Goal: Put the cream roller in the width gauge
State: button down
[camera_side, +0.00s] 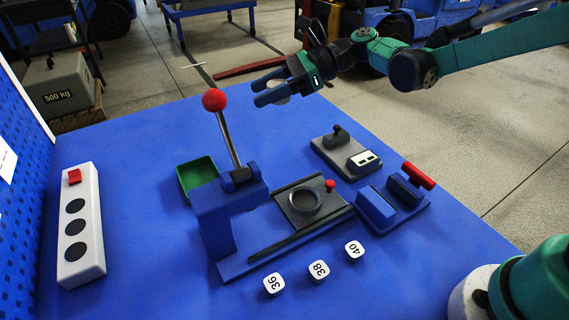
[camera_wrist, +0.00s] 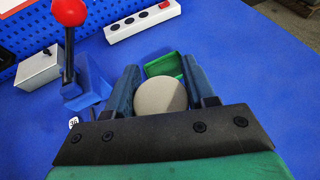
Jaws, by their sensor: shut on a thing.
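My gripper (camera_side: 262,93) is raised over the back part of the blue table, right of the red-ball lever in the side view. It is shut on the cream roller (camera_wrist: 160,97), which shows its round pale face between the two fingers in the wrist view. In the side view the roller (camera_side: 279,88) is mostly hidden by the fingers. A blue fixture with two upright blocks, a gap between them and a red handle (camera_side: 395,198) stands at the table's right; it looks like the width gauge, though I cannot be sure. The gripper is apart from it.
A blue lever press (camera_side: 228,205) with a red ball (camera_side: 214,99) rises mid-table. A grey plate with a round ring (camera_side: 303,203) is beside it. A grey device with a display (camera_side: 345,153), green tray (camera_side: 185,178), white button box (camera_side: 80,225) and number tags (camera_side: 319,270) stand around.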

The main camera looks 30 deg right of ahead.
aim_at(268, 84)
notch_tip(268, 84, up, 3)
jog(key=shift+d+r, duration=0.1)
jog(key=shift+r, duration=0.05)
jog(key=d+r+m+t+h, duration=0.1)
jog(key=d+r+m+t, duration=0.2)
jog(key=shift+s+d+h, duration=0.1)
jog(key=shift+s+h, duration=0.05)
jog(key=shift+h, duration=0.15)
jog(key=s+d+r+m+t+h, duration=0.4)
jog(key=d+r+m+t+h, duration=0.1)
jog(key=d+m+h, duration=0.3)
jog(key=d+f+n+g+y, duration=0.1)
jog(key=f+n+g+y, duration=0.1)
jog(key=f, duration=0.6)
jog(key=d+f+n+g+y, duration=0.1)
jog(key=f+n+g+y, duration=0.2)
jog(key=f, duration=0.5)
jog(key=d+f+n+g+y, duration=0.1)
jog(key=f+n+g+y, duration=0.2)
jog(key=f+n, duration=0.3)
notch_tip(268, 84, down, 2)
jog(key=shift+f+y, duration=0.1)
jog(key=shift+y, duration=0.8)
jog(key=shift+f, duration=0.3)
